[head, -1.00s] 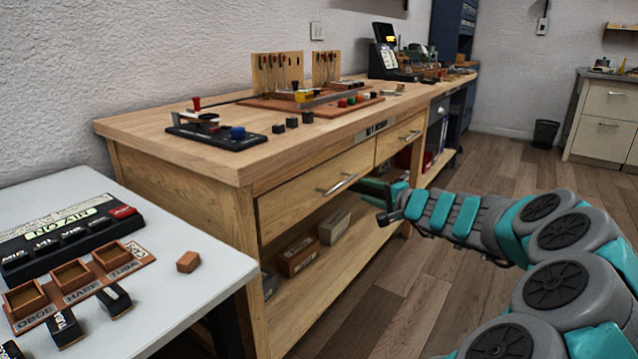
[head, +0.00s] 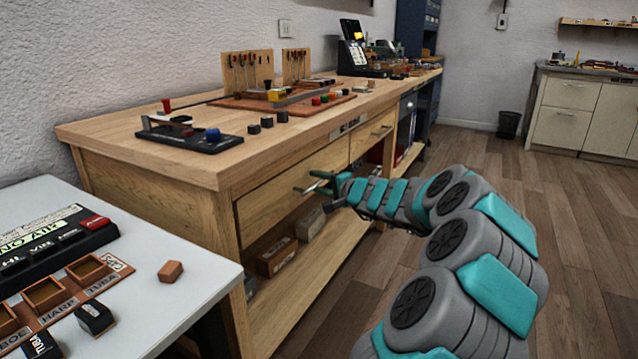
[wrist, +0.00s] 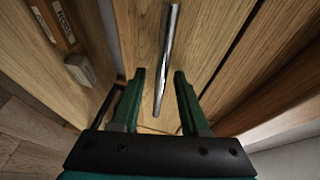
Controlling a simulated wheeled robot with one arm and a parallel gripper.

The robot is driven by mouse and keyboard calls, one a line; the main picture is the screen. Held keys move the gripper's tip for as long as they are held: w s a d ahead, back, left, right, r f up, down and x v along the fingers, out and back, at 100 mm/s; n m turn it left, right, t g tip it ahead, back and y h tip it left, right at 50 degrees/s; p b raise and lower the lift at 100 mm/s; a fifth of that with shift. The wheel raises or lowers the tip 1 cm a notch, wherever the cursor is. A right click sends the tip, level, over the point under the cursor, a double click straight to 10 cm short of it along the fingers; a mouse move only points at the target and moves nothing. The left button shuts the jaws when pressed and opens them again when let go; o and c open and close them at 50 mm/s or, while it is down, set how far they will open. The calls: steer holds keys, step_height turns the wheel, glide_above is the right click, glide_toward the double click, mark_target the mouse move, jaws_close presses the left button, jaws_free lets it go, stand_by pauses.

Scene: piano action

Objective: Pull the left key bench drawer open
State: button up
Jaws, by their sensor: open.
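The left key bench drawer (head: 262,203) is a wooden front under the bench top, and it looks shut. Its metal bar handle (head: 305,189) is partly hidden behind my gripper in the head view. In the wrist view the handle (wrist: 168,55) runs lengthwise ahead, its near end between the fingertips. My gripper (head: 322,187) is at the handle with its green fingers open. In the wrist view my gripper (wrist: 158,75) has one finger on each side of the handle's line, with gaps showing. Contact cannot be told.
A second drawer (head: 372,131) sits to the right. Boxes (head: 277,257) stand on the open shelf below. A white table (head: 190,235) with a small brown block (head: 171,271) is at the left.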

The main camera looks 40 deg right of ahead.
steer(key=shift+c, duration=0.3)
jaws_close()
stand_by(1.1)
